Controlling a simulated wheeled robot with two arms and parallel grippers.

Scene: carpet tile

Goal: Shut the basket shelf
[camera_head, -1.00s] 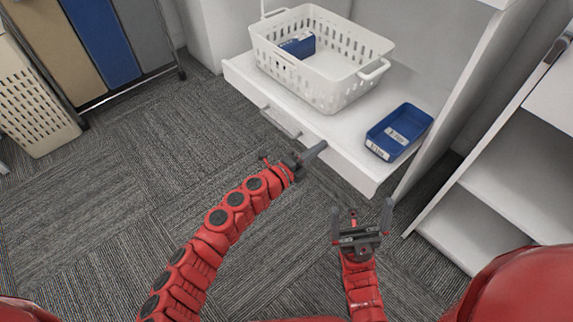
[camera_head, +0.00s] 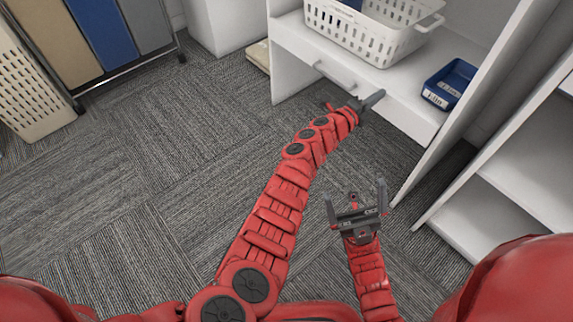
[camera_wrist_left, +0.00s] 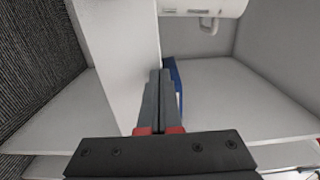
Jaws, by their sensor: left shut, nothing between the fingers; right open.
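The basket shelf (camera_head: 402,108) is a white pull-out board with a bar handle (camera_head: 333,74) on its front. A white slotted basket (camera_head: 365,38) and a blue bin (camera_head: 440,100) stand on it. The shelf sits largely inside the white cabinet; I cannot tell whether it is fully flush. My left gripper (camera_head: 374,98) is shut and empty at the shelf front, right of the handle; contact is unclear. Its closed fingers (camera_wrist_left: 158,100) point toward the shelf in the left wrist view. My right gripper (camera_head: 357,200) is open and empty, lower over the carpet.
Another white shelf unit (camera_head: 500,170) stands at the right. A rack with tan, blue and grey panels (camera_head: 100,40) and a beige slotted hamper (camera_head: 30,90) stand at the left. The carpet at the left and middle is clear.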

